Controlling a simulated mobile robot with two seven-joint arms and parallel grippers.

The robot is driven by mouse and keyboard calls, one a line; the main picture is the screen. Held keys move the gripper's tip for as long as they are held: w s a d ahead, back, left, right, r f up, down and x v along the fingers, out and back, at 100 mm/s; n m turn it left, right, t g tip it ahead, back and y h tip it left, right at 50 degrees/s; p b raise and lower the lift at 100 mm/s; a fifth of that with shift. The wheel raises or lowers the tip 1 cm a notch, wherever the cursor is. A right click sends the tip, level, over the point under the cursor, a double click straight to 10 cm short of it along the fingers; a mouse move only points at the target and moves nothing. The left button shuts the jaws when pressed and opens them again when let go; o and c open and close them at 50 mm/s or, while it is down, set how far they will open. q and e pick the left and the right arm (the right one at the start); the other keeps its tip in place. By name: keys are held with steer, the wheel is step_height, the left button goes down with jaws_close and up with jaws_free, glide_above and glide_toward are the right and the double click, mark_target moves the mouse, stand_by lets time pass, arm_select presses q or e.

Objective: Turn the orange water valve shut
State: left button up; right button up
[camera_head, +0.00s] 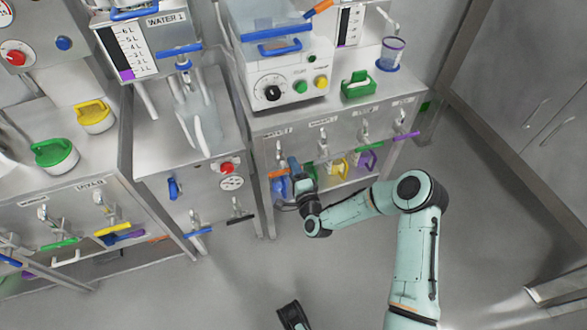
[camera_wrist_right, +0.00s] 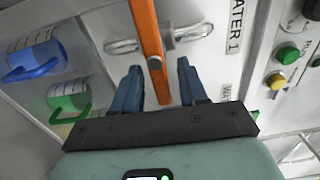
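The orange valve handle (camera_head: 278,173) is on the front of the middle counter, under its left end. In the wrist view the orange handle (camera_wrist_right: 147,35) is a long flat bar beside a label reading "ATER 1", with a silver pipe behind it. My right gripper (camera_head: 291,167) is at this handle. Its two blue fingers (camera_wrist_right: 160,80) are apart, one on each side of the bar's near end, with visible gaps. I cannot see contact. A black part at the bottom edge of the head view may belong to my left arm; no left fingers show.
Blue (camera_head: 281,188) and yellow (camera_head: 339,168) jugs stand on the shelf below the counter. A purple handle (camera_head: 406,136) is at the counter's right end. A second orange handle (camera_head: 319,8) is higher up. The floor (camera_head: 500,230) at right is clear.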

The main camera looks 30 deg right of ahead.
arm_select(q)
steer(key=shift+s+d+r+g+p, duration=0.3)
steer(key=shift+s+r+p, duration=0.2)
steer(key=shift+s, duration=0.2)
steer(key=shift+s+d+r+g+p, duration=0.2)
steer(key=shift+s+d+r+p, duration=0.2)
steer(key=shift+s+r, duration=0.2)
arm_select(e)
steer(key=v, duration=1.3)
steer(key=shift+s, duration=0.2)
steer(key=shift+a, duration=0.15)
